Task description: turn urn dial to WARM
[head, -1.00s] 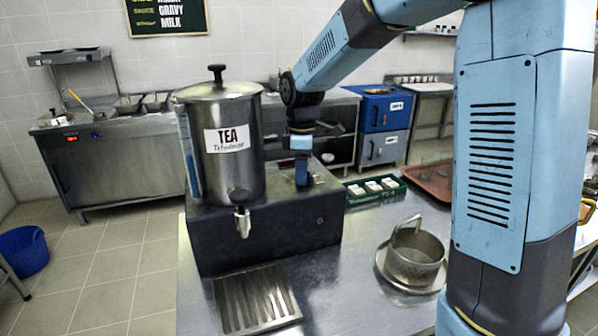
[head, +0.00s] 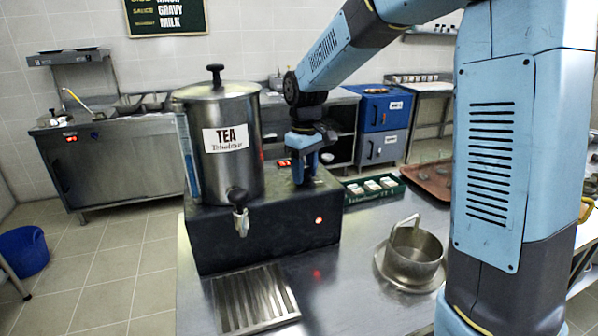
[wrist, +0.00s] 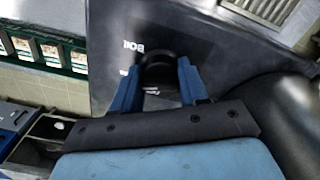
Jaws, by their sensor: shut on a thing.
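The steel tea urn (head: 250,165), labelled TEA, stands on a dark base box (head: 265,242) on the steel counter. My gripper (head: 304,178) points down onto the top of this box, right of the urn. In the wrist view, its two blue fingers are shut on the black round dial (wrist: 157,62), one on each side. White lettering (wrist: 133,46), apparently BOIL upside down, shows beside the dial. Other marks are partly hidden by the fingers, and the dial's pointer cannot be made out. A small red lamp (head: 319,220) glows on the box front.
A tap (head: 239,212) sticks out above a slotted drip tray (head: 250,298). A steel mug (head: 413,255) on a saucer stands at the right. A green crate (head: 374,188) of small white containers and a brown tray (head: 438,180) lie behind. The counter between drip tray and mug is clear.

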